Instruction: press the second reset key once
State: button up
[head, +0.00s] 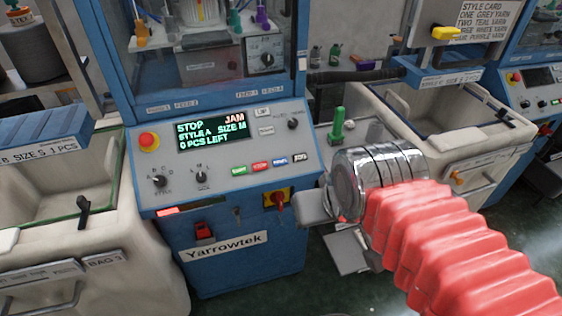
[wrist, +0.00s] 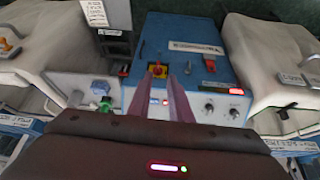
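The blue Yarrowtek machine's sloping control panel (head: 225,185) stands in the middle of the head view. A row of small keys on it runs from a green key (head: 239,170) through a red key (head: 260,166) and a blue key (head: 280,160) to a dark key (head: 300,157). Their lettering is too small to tell which is a reset key. In the wrist view, my gripper (wrist: 167,74) has two fingers apart with nothing between them. A lit red key (wrist: 165,102) shows between the fingers. The fingers are mostly hidden in the head view; contact cannot be told.
The display (head: 212,131) reads STOP, JAM, 0 PCS LEFT. A red stop button (head: 148,139), knobs, and a red-yellow switch (head: 278,199) are nearby. Pale bins flank the machine, the right one (head: 450,135) near my arm. A green peg-like part (head: 338,126) stands right of the panel.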

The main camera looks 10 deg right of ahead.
grip_shut()
dwell(1.3)
